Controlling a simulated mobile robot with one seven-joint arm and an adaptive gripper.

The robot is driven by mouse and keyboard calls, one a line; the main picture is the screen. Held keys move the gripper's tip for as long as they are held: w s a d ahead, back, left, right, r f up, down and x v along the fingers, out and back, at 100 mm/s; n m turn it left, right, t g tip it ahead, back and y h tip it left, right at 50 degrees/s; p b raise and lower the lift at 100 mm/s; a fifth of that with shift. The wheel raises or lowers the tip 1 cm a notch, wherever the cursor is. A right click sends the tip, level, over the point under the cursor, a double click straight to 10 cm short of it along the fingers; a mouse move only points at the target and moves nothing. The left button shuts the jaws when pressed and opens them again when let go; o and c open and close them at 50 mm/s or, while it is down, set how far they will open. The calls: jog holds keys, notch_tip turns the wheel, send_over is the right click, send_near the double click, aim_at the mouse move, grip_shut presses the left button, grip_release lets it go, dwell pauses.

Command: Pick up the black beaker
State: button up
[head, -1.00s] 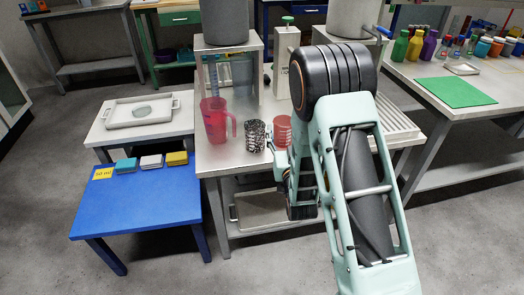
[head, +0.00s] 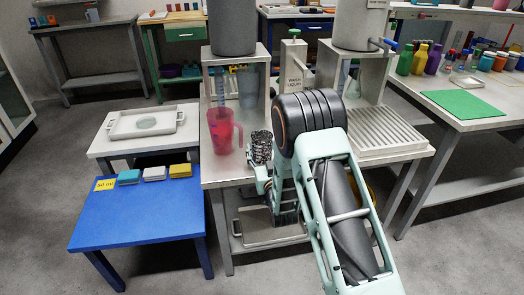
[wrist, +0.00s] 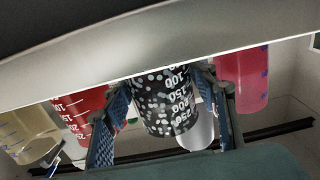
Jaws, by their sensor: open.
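The black beaker (head: 261,146), speckled with white, stands on the metal bench to the right of the pink jug (head: 221,131). My gripper (head: 262,178) is low in front of it, partly hidden by my own arm. In the wrist view, my gripper (wrist: 168,112) is open, with one blue-padded finger on each side of the black beaker (wrist: 165,98). A gap shows on the left; on the right the finger is close, and I cannot tell whether it touches.
In the wrist view, a red beaker (wrist: 82,115) is just left of the gripper, a yellowish clear vessel (wrist: 27,132) further left, and the pink jug (wrist: 245,78) close on the right. A blue table (head: 140,215) stands left of the metal bench (head: 222,172).

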jog(key=shift+x, duration=0.85)
jog(key=c, duration=0.9)
jog(key=shift+r, duration=0.1)
jog(key=shift+r, duration=1)
jog(key=s+d+r+p, duration=0.4)
jog(key=s+r, duration=0.9)
jog(key=r, duration=0.1)
jog(key=shift+s+r+p, duration=0.2)
jog(key=shift+r+p, duration=0.1)
jog(key=shift+r, duration=0.1)
